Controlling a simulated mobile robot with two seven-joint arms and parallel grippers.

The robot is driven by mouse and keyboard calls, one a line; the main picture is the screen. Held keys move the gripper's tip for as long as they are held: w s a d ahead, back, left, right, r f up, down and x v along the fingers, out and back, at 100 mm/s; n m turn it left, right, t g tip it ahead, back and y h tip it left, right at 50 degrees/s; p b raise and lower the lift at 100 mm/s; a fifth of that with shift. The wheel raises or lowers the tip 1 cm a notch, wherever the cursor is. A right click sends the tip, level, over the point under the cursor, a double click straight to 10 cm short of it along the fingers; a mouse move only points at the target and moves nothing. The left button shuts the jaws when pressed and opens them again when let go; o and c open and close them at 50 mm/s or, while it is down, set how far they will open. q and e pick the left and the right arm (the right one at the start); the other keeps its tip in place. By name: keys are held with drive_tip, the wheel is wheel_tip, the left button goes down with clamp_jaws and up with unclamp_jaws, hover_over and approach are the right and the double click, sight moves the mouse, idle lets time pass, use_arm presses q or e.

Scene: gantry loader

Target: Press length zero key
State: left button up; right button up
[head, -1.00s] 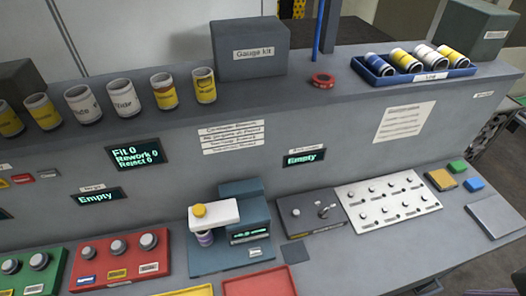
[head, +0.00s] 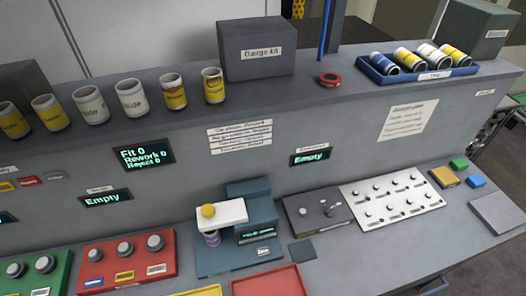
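A teal gauge device (head: 252,205) stands on the bench at the lower middle. It has a white arm (head: 224,213) with a round yellow knob (head: 208,210) on top, and a purple-banded cylinder (head: 212,238) sits under the arm. A small lit green display (head: 257,234) is on its front. A small white label or key (head: 264,251) lies on its base; its lettering is too small to read. I cannot tell which part is the length zero key. Neither gripper is in view.
To the right are a dark panel with knobs (head: 307,227) and a white board with several pegs (head: 392,202). Red (head: 122,264) and green (head: 53,264) blocks with knobs stand left. Several cans line the shelf above, beside the gauge kit box (head: 257,66).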

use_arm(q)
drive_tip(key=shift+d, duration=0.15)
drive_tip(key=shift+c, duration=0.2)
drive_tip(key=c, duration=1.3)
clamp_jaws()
